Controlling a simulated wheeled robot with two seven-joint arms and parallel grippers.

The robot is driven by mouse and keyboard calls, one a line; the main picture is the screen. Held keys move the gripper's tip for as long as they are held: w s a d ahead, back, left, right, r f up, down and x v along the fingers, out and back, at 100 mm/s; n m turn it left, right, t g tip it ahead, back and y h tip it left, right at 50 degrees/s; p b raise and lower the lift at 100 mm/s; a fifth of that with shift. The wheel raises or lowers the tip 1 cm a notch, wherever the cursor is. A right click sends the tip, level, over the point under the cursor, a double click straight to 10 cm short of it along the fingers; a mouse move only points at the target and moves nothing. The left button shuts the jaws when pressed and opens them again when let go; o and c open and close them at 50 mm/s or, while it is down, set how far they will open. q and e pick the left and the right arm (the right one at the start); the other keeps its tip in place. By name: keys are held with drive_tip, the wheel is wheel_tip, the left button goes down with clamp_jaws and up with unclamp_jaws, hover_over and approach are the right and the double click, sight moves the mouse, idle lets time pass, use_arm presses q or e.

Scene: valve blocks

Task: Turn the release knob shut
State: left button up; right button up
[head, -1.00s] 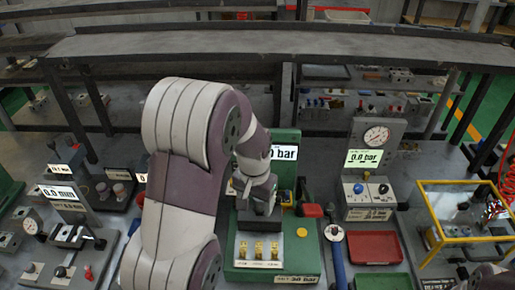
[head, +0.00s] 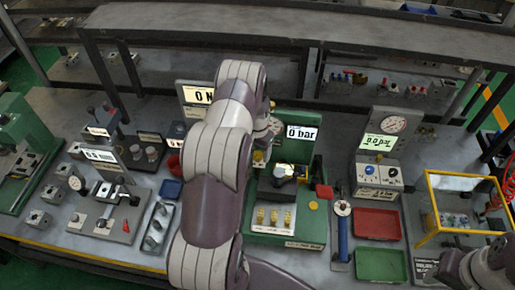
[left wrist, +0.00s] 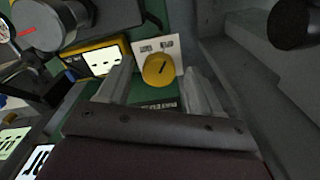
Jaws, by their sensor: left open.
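The release knob (left wrist: 158,70) is round and yellow with a dark line across its face. It sits on a white plate with small printed labels in the left wrist view. My left gripper (left wrist: 157,62) is open, its two grey fingers on either side of the knob in the picture; I cannot tell whether they touch it. In the head view a yellow knob (head: 258,158) shows at the left of the green valve block (head: 285,238), just below my left wrist. My forearm hides part of that area. The block's display (head: 301,133) reads 0 bar. My right gripper is not clearly visible.
A second yellow round part (head: 313,205) and a red piece (head: 324,191) are on the block's right side. A gauge block (head: 377,178), a red tray (head: 377,224), a green tray (head: 381,264) and a yellow-framed case (head: 462,183) stand to the right. A dark shelf (head: 300,25) spans the back.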

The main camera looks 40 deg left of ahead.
use_arm(q)
drive_tip(key=shift+d+f, duration=0.1)
drive_tip(key=shift+f, duration=0.05)
drive_tip(key=shift+w+f, duration=0.1)
drive_tip(key=shift+c, duration=0.6)
drive_tip(key=c, duration=0.9)
drive_tip(key=shift+c, duration=0.2)
